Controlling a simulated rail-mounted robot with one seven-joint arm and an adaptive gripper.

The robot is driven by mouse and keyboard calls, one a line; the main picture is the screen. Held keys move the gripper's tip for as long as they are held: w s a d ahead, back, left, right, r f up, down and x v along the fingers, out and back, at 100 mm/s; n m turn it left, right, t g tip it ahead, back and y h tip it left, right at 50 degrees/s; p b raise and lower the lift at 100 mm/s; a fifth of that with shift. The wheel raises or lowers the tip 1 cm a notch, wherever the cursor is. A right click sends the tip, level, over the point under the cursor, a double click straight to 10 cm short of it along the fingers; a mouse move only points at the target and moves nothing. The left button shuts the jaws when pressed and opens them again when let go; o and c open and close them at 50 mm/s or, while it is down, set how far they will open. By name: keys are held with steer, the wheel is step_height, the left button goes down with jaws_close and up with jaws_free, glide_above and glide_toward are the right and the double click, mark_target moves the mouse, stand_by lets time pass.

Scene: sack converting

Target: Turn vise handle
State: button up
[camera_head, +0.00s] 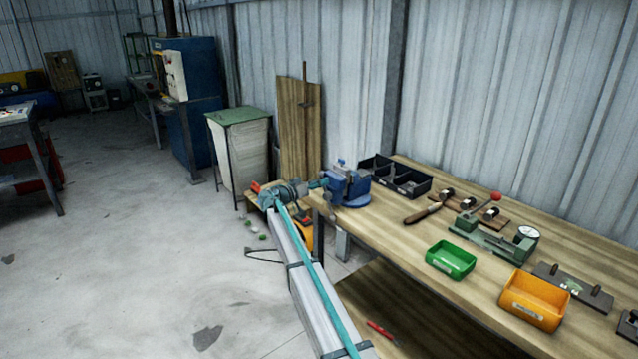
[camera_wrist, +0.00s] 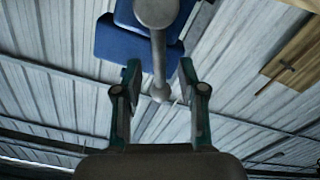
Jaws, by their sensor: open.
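A blue bench vise (camera_head: 348,188) stands on the left end of the wooden workbench. In the wrist view, the blue vise body (camera_wrist: 112,42) shows at the top, with a round grey screw head in front. The grey vise handle (camera_wrist: 159,58) runs down from that head to a knob end. My gripper (camera_head: 322,183) is at the vise's left side in the head view. In the wrist view, my gripper (camera_wrist: 160,72) is open, one teal-edged finger on each side of the handle's lower part. Gaps show on both sides; contact is not visible.
The workbench (camera_head: 400,228) carries a black divided tray (camera_head: 396,178), a green bin (camera_head: 450,260), an orange bin (camera_head: 534,300) and a green fixture with a red knob (camera_head: 490,238). A corrugated wall and leaning wooden board (camera_head: 291,125) stand behind. Open floor lies left.

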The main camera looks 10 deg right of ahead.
jaws_close()
steer(key=shift+d+f, duration=0.1)
stand_by(0.5)
